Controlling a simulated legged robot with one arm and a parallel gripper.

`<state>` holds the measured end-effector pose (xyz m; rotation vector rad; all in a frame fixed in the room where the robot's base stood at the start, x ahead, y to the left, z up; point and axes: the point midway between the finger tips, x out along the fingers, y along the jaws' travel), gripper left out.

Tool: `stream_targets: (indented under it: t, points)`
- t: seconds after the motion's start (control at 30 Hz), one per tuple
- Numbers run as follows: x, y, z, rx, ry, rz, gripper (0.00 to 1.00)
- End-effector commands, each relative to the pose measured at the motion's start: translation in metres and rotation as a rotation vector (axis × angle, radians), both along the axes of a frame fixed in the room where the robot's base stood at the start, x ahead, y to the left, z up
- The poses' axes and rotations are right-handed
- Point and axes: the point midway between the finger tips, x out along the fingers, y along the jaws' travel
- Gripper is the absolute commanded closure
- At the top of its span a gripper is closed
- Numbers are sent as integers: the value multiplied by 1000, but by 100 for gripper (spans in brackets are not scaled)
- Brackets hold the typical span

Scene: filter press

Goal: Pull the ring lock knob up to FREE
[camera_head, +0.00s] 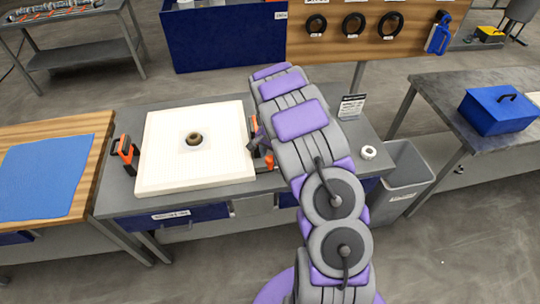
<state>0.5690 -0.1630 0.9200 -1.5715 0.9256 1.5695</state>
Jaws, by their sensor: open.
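A white square filter plate (218,172) lies flat on the grey workbench (122,205). A small brown ring-shaped fitting (194,139) sits at its centre; I cannot tell whether it is the ring lock knob. No FREE marking is legible. A black and orange handle (127,152) stands at the plate's left edge, and another orange part (269,160) shows at the right edge, mostly behind my arm. My gripper (259,145) is small in view at the plate's right edge, open, and partly hidden by my arm. Whether it touches anything is unclear.
A white roll (368,152) and a small sign (351,107) stand on the bench's right side. A grey bin (402,175) is beside it. A wooden table with a blue mat (45,175) is at left; a blue toolbox (497,110) is on the right bench.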

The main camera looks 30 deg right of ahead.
Motion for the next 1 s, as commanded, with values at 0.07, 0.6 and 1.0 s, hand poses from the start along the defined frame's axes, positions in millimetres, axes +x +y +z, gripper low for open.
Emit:
stream_targets:
  t: [0.07,0.6,1.0]
  points:
    - [1,0,14,-1,-3,0,50]
    - [1,0,131,0,-1,1,50]
    - [1,0,163,0,1,1,50]
